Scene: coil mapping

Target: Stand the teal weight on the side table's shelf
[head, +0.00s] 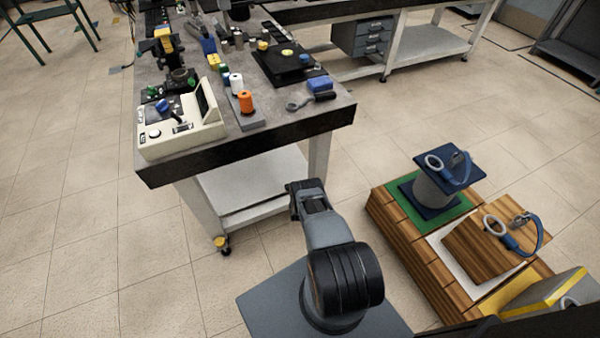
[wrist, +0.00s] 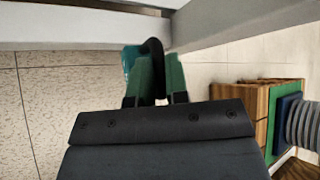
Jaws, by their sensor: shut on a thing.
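In the wrist view my gripper (wrist: 157,75) has its green fingers shut on the teal weight (wrist: 130,57). Only a teal edge of the weight shows, with a black loop between the fingers. Pale beams (wrist: 85,28) of a table frame pass close beyond the fingertips; I cannot tell if the weight touches them. In the head view my arm reaches toward the near table, and its fingers and the weight are hidden. That table's pale lower shelf (head: 250,188) looks bare where it shows. I cannot tell for sure which table is the side table.
The near table's top (head: 262,125) carries a cream instrument (head: 180,130), spools and tools. A wooden platform (head: 400,238) at right holds a blue-flanged spool (head: 437,185) and a wooden box (head: 490,245). Another table with a shelf (head: 430,45) stands behind.

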